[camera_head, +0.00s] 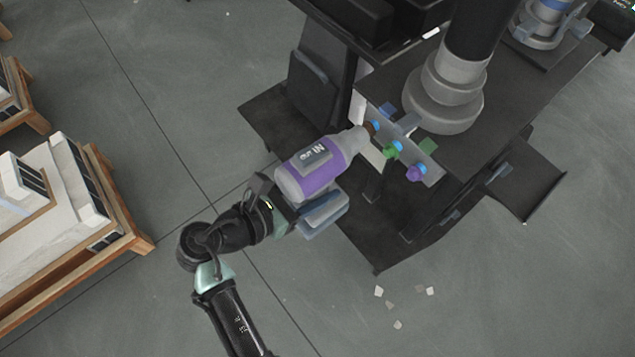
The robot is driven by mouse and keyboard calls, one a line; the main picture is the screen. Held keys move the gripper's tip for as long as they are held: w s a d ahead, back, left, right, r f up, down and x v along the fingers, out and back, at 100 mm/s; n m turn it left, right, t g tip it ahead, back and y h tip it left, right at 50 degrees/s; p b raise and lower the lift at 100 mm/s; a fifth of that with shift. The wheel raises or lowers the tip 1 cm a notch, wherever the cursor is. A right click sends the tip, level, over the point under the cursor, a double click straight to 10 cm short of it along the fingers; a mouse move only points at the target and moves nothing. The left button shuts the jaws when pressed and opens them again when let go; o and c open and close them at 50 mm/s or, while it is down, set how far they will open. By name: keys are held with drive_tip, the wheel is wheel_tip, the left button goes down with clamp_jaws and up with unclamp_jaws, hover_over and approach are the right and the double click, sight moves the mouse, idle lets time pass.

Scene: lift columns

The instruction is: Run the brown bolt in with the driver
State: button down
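The driver (318,176), purple and pale grey with a dark label, is held by my gripper (284,198). It lies aslant, with its narrow grey nose pointing up and right. The brown bolt (371,129) is at the upper end of a row of bolts on a pale plate, against a blue ring. The driver's nose is at or very near the brown bolt. Whether they touch, and how deep the bolt sits, I cannot tell. My fingertips are mostly hidden by the driver and its blue-grey base (325,209).
A green bolt (392,150) and a purple bolt (415,173) follow along the plate (432,174). The plate is on a dark column base (470,125). Pallets with white boxes (75,210) stand at left. Small pale scraps (397,324) lie on otherwise open floor.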

drive_tip(key=shift+w+d+r+p, duration=0.15)
drive_tip(key=shift+w+d+p, duration=0.15)
drive_tip(key=shift+w+d, duration=0.15)
idle(1.1)
drive_tip(key=shift+p, duration=0.8)
idle(0.8)
drive_tip(key=shift+w+d+p, duration=0.35)
drive_tip(key=shift+d+p, duration=0.2)
drive_tip(key=shift+p, duration=1.45)
idle(2.6)
